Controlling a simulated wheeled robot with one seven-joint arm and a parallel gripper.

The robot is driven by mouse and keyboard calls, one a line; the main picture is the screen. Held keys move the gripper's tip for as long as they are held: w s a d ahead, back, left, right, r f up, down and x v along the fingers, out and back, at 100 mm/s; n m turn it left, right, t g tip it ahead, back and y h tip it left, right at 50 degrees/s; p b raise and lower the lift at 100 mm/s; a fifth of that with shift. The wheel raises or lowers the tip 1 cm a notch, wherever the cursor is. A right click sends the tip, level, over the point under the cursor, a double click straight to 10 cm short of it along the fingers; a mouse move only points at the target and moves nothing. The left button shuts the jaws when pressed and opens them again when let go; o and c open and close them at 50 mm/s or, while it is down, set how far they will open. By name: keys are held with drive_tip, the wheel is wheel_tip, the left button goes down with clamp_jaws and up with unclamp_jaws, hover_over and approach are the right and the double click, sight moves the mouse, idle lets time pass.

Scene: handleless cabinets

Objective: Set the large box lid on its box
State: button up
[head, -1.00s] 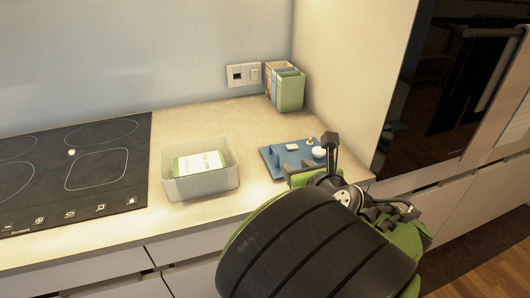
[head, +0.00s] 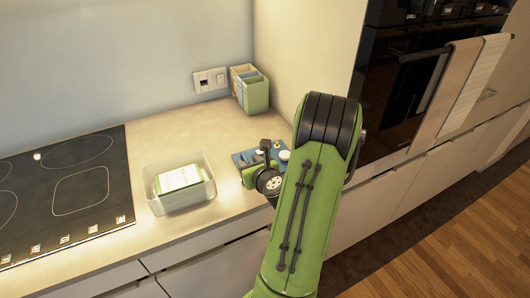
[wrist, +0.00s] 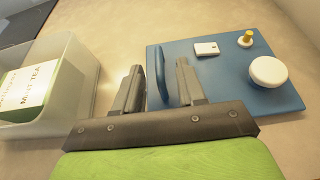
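The box is a translucent, open-topped bin (head: 186,205) on the counter, with a white and green tea packet (head: 178,178) inside. It shows at the left of the wrist view (wrist: 52,118). The lid appears to be the flat blue panel (head: 240,159) to its right, partly hidden by my arm; the wrist view shows it more fully (wrist: 225,75). A raised blue handle (wrist: 158,76) stands at its left edge. My gripper (wrist: 158,88) is open, with a finger on either side of the handle and gaps showing. I cannot tell its height above the panel.
On the blue panel are a white round piece (wrist: 268,73), a small white block (wrist: 206,49) and a yellow-topped peg (wrist: 246,39). A green and blue holder (head: 250,90) stands at the back corner. The cooktop (head: 70,190) lies left; a tall oven (head: 420,80) stands right.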

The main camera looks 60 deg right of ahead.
sight(245, 158)
drive_tip(key=x, duration=0.3)
drive_tip(key=shift+w+d, duration=0.15)
drive_tip(key=shift+w, duration=0.25)
clamp_jaws()
